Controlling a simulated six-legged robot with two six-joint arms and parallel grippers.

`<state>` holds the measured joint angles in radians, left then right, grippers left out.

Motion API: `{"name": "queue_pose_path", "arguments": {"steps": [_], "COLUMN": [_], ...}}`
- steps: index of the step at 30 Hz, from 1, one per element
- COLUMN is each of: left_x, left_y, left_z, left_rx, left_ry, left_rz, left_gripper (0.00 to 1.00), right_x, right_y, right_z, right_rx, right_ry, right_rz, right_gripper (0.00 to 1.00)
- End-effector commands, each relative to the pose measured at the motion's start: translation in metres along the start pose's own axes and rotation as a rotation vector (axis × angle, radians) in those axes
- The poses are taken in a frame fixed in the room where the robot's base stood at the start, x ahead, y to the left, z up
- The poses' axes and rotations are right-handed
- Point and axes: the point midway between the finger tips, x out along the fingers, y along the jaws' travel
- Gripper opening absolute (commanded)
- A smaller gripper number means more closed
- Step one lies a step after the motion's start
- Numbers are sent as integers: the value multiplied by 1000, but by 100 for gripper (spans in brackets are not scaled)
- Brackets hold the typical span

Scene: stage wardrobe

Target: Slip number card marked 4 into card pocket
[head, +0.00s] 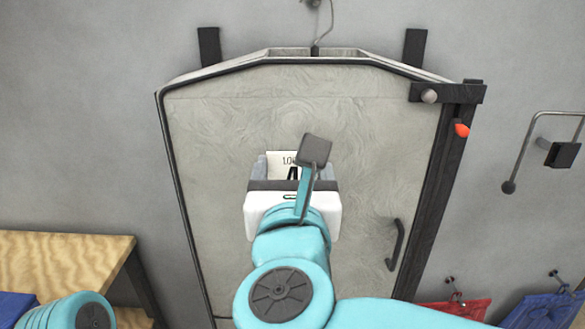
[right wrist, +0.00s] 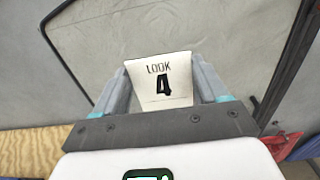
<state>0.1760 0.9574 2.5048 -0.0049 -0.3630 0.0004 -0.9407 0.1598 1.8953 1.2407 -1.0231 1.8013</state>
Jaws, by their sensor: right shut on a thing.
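The white number card (right wrist: 160,92) is in my right gripper (right wrist: 162,84), printed "LOOK" and a black 4. The fingers close on its left and right edges, and its top end sticks out past them. In the head view the card (head: 277,163) is partly covered by my right wrist, and my right gripper (head: 287,165) is in front of the upper middle of a grey garment bag (head: 215,150). I cannot tell whether the card touches the bag. No card pocket shows in either view; it may be hidden behind the card and gripper. My left gripper is not in view.
A dark upright post (head: 432,210) stands along the bag's right edge, with a black handle (head: 396,246) beside it. A wooden table (head: 60,252) is at the left. Red (head: 455,308) and blue (head: 545,310) pouches hang at the lower right. A wire hook (head: 525,150) is on the right wall.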

Motion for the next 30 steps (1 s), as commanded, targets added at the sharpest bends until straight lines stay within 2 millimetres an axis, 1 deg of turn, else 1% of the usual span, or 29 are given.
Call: {"name": "queue_pose_path", "arguments": {"steps": [30], "left_x": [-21], "left_y": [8], "left_z": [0], "left_rx": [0], "left_ry": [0], "left_rz": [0], "left_gripper": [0], "right_x": [59], "right_y": [0], "right_z": [-1], "right_rx": [0], "right_ry": [0], "right_rz": [0], "right_gripper": [45]}}
